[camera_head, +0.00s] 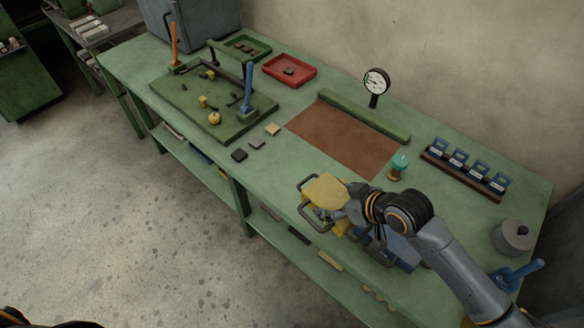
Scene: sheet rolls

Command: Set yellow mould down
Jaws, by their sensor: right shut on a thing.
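The yellow mould (324,190) is a blocky yellow piece with a grey loop handle, near the front edge of the green workbench (270,158). My right gripper (335,212) is at the mould and shut on it. My right wrist and arm cover the mould's right side. I cannot tell whether the mould touches the bench or hangs just above it. A blue piece (402,250) with a grey handle lies behind my wrist, partly hidden. My left gripper is not in view.
A dial gauge (376,82) stands behind. A rack of blue items (468,168) and a grey round pot (513,236) are at right. A green board with levers (215,100) is at left.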

